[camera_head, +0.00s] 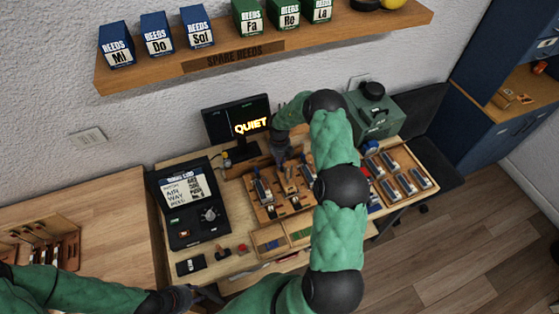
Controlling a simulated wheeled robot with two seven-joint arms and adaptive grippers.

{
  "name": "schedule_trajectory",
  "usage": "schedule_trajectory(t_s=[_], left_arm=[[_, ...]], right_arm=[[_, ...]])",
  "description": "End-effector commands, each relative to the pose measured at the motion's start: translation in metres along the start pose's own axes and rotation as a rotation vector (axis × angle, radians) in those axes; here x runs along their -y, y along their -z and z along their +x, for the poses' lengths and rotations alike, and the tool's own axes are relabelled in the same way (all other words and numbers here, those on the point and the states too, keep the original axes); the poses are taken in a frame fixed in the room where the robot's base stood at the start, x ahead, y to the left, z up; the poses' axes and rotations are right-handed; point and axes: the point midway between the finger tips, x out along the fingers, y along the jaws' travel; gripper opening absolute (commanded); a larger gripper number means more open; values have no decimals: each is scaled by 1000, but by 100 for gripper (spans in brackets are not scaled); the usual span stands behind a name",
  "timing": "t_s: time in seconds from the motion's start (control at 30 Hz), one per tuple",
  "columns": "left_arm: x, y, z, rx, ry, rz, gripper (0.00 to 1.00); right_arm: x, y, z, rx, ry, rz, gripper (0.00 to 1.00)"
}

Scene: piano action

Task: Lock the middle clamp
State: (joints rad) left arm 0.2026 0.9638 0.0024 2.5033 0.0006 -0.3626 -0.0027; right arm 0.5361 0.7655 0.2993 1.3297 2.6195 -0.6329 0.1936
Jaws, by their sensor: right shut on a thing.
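A wooden fixture (264,213) with a row of metal clamps stands on the work table, below the monitor. The middle clamp (291,186) sits between a clamp on the left (263,189) and another partly behind my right arm. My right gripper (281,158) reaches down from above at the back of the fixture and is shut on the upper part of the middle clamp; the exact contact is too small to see. My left gripper (204,297) is low at the table's front edge, away from the fixture; its fingers are dark and unclear.
A monitor (238,124) reading QUIET stands behind the fixture. A black case (187,204) is to its left, a green machine (375,113) to the right. A tray with several reed blocks (400,175) lies at right. A shelf (265,45) with reed boxes hangs above.

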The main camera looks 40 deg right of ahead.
Motion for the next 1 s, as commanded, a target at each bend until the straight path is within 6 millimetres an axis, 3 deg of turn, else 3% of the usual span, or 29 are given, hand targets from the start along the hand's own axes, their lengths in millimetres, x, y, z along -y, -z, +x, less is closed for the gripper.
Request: schedule_trajectory(t_s=[0.03, 0.13, 0.17, 0.23, 0.67, 1.0], left_arm=[[0, 0, 0, 0, 0, 0, 40], [0, 0, 0, 0, 0, 0, 40], [0, 0, 0, 0, 0, 0, 40], [0, 0, 0, 0, 0, 0, 40], [0, 0, 0, 0, 0, 0, 40], [0, 0, 0, 0, 0, 0, 40]], right_arm=[[4, -9, -6, 23, 3, 7, 0], [4, -9, -7, 23, 4, 7, 0], [4, -9, -7, 23, 4, 7, 29], [4, -9, -7, 23, 4, 6, 47], [2, -3, -9, 9, 1, 1, 47], [2, -4, -69, 13, 2, 2, 47]])
